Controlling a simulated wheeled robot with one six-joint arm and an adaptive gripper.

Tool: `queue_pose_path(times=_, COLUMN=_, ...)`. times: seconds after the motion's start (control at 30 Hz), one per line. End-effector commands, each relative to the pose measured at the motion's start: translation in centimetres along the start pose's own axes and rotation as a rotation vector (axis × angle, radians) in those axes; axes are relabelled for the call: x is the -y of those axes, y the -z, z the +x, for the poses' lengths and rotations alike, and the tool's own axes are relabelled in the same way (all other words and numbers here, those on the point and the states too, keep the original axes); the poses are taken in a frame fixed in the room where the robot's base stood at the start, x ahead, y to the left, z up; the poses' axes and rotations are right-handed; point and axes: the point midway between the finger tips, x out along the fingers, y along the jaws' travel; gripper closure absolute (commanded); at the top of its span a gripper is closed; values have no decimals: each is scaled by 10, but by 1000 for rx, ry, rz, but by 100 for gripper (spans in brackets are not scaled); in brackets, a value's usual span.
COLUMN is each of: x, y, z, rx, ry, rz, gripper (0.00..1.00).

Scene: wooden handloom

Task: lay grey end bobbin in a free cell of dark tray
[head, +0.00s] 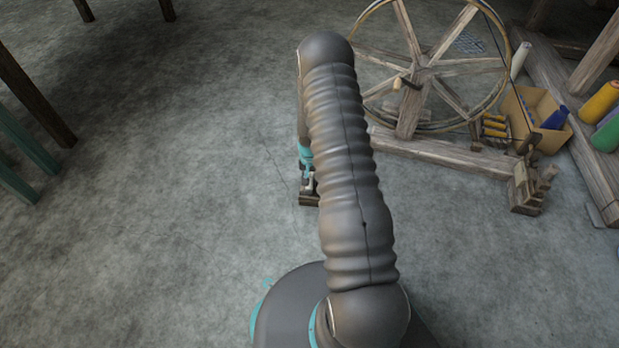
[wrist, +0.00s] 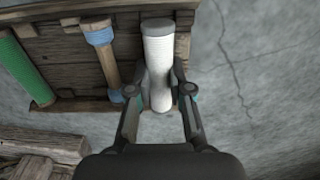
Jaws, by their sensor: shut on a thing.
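The grey end bobbin (wrist: 158,60), white with dark grey ends, is between the fingers of my gripper (wrist: 161,82) in the wrist view. My gripper is shut on it. The bobbin is over the right end of the dark wooden tray (wrist: 64,50), its near end reaching past the tray's near edge. I cannot tell whether it touches the tray. A green bobbin (wrist: 20,68) and a wooden bobbin with blue ends (wrist: 101,58) lie in the tray to the left. In the head view my arm hides most of this spot.
Wooden beams (wrist: 40,148) lie near the tray in the wrist view. In the head view a spinning wheel (head: 425,75) stands at the back right, with a box (head: 527,115) and large coloured spools (head: 601,102) beyond. Bare floor (head: 150,220) is open to the left.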

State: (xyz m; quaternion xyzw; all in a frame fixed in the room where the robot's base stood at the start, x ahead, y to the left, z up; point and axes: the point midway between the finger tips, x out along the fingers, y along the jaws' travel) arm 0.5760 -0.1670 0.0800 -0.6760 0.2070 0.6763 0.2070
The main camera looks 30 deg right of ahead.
Motion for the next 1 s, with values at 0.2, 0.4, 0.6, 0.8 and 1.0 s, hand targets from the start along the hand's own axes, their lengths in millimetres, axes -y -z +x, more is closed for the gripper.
queue_pose_path(times=0.2, x=0, y=0, z=11, rx=0, ry=0, rz=0, gripper=95)
queue_pose_path(times=0.4, x=0, y=0, z=10, rx=0, ry=0, rz=0, gripper=95)
queue_pose_path(times=0.6, x=0, y=0, z=10, rx=0, ry=0, rz=0, gripper=51)
queue_pose_path(times=0.8, x=0, y=0, z=10, rx=0, ry=0, rz=0, gripper=51)
queue_pose_path(times=1.0, x=0, y=1, z=2, rx=-2, ry=0, rz=0, gripper=51)
